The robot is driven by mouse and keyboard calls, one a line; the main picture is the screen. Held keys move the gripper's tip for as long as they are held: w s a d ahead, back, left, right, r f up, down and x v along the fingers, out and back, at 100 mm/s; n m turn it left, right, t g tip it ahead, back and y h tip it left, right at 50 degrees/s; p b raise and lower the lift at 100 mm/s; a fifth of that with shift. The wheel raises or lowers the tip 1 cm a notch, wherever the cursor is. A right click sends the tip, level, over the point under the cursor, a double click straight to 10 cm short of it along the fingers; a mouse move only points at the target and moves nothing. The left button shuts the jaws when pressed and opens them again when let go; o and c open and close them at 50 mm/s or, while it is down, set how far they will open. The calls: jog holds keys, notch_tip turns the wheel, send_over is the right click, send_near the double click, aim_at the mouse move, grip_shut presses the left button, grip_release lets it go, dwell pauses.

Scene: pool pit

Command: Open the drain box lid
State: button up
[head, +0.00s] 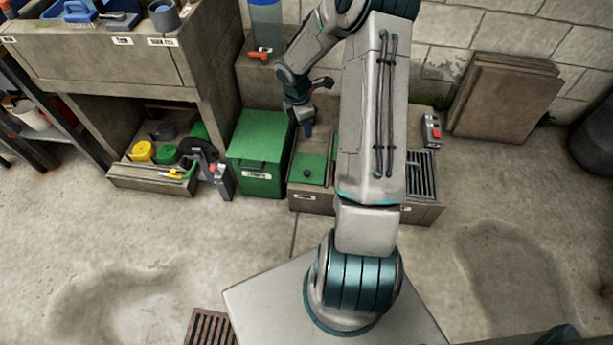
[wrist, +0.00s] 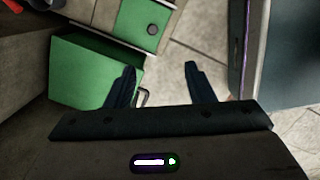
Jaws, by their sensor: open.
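A flat green lid with a dark round knob (head: 308,168) lies on the left part of a low concrete box (head: 313,202). It looks closed, and I take it for the drain box lid; the label below it is too small to read. The lid also shows at the top of the wrist view (wrist: 140,20). My gripper (head: 307,130) is above and behind the lid, apart from it. In the wrist view its two dark fingers (wrist: 160,68) are spread with nothing between them. My arm hides the middle of the concrete box.
A green bin (head: 258,150) with a handle stands directly left of the concrete box, and it fills the left of the wrist view (wrist: 85,75). A grate (head: 421,175) and a red-and-grey switch box (head: 431,130) are at the right.

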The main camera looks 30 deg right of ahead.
aim_at(307, 172)
jog(key=f+n+b, duration=0.1)
jog(key=f+b, duration=0.1)
jog(key=f, duration=0.7)
jog(key=w+d+f+n+y+b, duration=0.1)
jog(key=f+b, duration=0.2)
jog(key=f, duration=0.7)
jog(key=d+f+n+b, duration=0.1)
jog(key=f+b, duration=0.2)
jog(key=f, duration=0.7)
jog(key=shift+w, duration=0.4)
